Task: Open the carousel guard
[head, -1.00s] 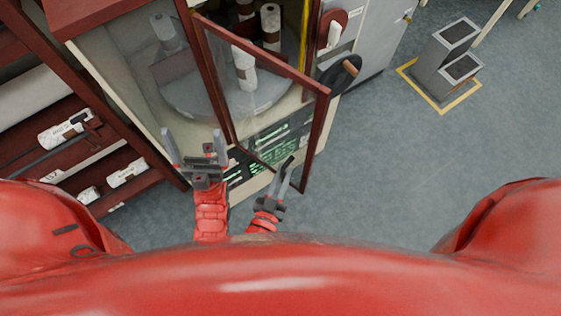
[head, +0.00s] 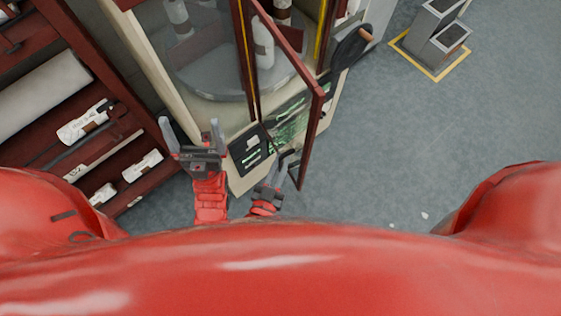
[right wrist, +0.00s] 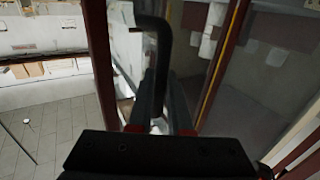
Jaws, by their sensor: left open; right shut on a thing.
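The carousel guard (head: 312,125) is a glazed door in a dark red frame. It stands ajar, swung out from the front of the cream cabinet (head: 137,55). Behind the glass, the round grey carousel (head: 205,84) carries upright white rolls. My right gripper (head: 284,161) is low beside the guard's outer edge. In the right wrist view its fingers (right wrist: 160,105) are shut on the guard's dark bar handle (right wrist: 162,55); the exact contact is partly hidden. My left gripper (head: 190,135) is open and empty, in front of the cabinet, apart from the guard.
A dark red shelf rack (head: 75,75) with white rolls (head: 142,166) stands on the left. A black panel (head: 250,150) is on the cabinet's front below the guard. A grey pedestal (head: 435,32) stands at upper right inside yellow floor marking. The floor on the right is mostly clear.

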